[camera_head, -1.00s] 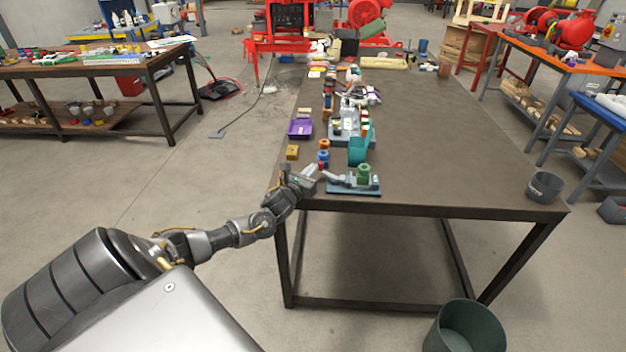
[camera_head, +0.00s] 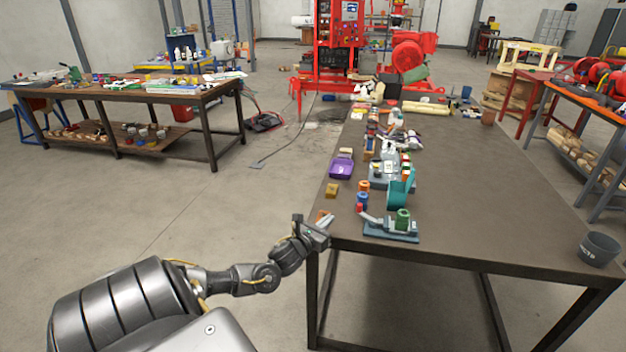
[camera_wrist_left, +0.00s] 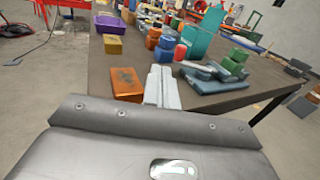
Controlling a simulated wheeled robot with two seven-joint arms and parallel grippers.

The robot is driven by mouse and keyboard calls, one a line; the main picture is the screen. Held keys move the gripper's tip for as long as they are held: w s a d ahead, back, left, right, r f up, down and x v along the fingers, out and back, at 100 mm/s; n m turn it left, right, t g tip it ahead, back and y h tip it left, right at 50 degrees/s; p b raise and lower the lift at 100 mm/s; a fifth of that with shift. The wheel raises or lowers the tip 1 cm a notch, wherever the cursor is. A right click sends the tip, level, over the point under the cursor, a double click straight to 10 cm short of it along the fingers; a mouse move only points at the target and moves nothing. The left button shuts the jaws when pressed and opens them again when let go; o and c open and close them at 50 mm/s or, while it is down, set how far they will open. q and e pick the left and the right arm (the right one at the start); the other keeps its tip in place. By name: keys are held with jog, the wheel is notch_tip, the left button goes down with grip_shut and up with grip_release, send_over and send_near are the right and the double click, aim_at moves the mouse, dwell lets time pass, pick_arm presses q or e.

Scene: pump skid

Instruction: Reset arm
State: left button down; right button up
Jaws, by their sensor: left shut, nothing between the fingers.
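My left arm reaches in from the lower left in the head view. Its gripper (camera_head: 324,221) is at the near left corner of the long dark table (camera_head: 480,190). In the left wrist view the gripper's two pale fingers (camera_wrist_left: 161,88) are together with nothing between them. An orange-brown block (camera_wrist_left: 126,84) lies just left of the fingertips. My right gripper is not in view.
A purple tray (camera_head: 341,168), a yellow block (camera_head: 332,190), a teal bin (camera_head: 400,190) and several small coloured parts line the table's left side. Another workbench (camera_head: 130,92) stands at the left.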

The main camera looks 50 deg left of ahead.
pick_arm(q)
jog(key=s, duration=0.4)
jog(key=shift+s+a, duration=0.25)
